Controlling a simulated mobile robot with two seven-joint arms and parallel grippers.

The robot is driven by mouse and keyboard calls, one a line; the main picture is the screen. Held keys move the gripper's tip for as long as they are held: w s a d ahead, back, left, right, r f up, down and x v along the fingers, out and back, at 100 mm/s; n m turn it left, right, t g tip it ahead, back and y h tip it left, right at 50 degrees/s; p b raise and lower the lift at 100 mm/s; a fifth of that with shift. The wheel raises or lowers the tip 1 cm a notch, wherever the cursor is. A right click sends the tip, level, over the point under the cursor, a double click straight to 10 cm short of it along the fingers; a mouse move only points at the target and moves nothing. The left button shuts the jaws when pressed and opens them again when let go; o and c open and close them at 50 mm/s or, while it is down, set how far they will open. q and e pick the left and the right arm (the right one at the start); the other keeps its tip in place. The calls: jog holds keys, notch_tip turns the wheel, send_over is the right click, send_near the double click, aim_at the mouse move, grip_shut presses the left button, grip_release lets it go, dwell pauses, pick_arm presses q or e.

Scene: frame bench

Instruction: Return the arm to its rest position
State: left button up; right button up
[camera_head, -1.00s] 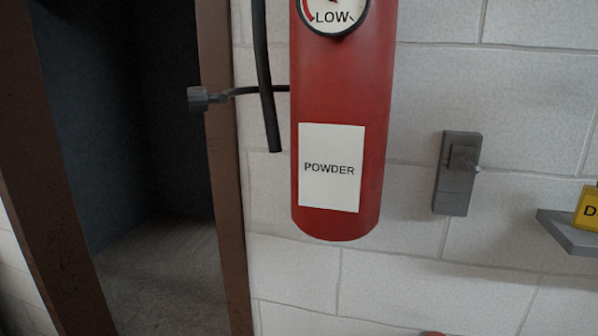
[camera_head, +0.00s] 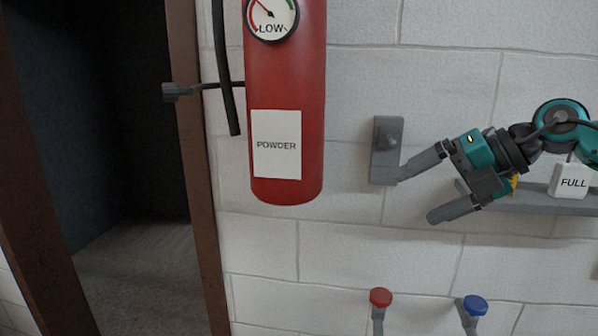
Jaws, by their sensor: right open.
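My right gripper (camera_head: 412,189) comes in from the right, its two grey fingers spread apart with nothing between them. It is in front of the wall, to the right of the red extinguisher (camera_head: 286,85). The upper fingertip overlaps the lower edge of a grey wall switch plate (camera_head: 386,140) in the picture; I cannot tell whether they touch. My left gripper does not show.
A grey shelf (camera_head: 540,203) holds a white block marked FULL (camera_head: 571,182) and a yellow thing mostly hidden behind my gripper. A red knob (camera_head: 380,297) and a blue knob (camera_head: 475,305) stand low. A dark doorway (camera_head: 110,110) opens at left.

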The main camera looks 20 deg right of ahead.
jog(key=w+a+f+m+t+y, duration=0.3)
jog(key=a+m+t+y, duration=0.25)
jog(key=a+t, duration=0.2)
jog(key=s+d+f+m+t+h, duration=0.2)
jog(key=d+f+m+h, duration=0.1)
jog(key=f+m+h, duration=1.3)
jog(key=s+a+f+m+g, duration=0.2)
jog(key=s+f+m+g, duration=0.4)
jog(key=s+f, duration=0.25)
jog(key=s+a+f+g+y, duration=0.1)
jog(key=s+a+f+g, duration=0.15)
jog(key=s, duration=0.25)
jog(key=s+a+f+m+g+y, duration=0.1)
jog(key=s+a+g, duration=0.1)
jog(key=s+a, duration=0.15)
jog(key=s+a+f+g+y, duration=0.1)
jog(key=s+a+f+g, duration=0.15)
jog(key=s, duration=0.25)
jog(key=w+a+f+t+y, duration=0.2)
jog(key=w+f+t, duration=0.5)
jog(key=f, duration=0.2)
jog(key=shift+w, duration=0.4)
jog(key=shift+c, duration=0.4)
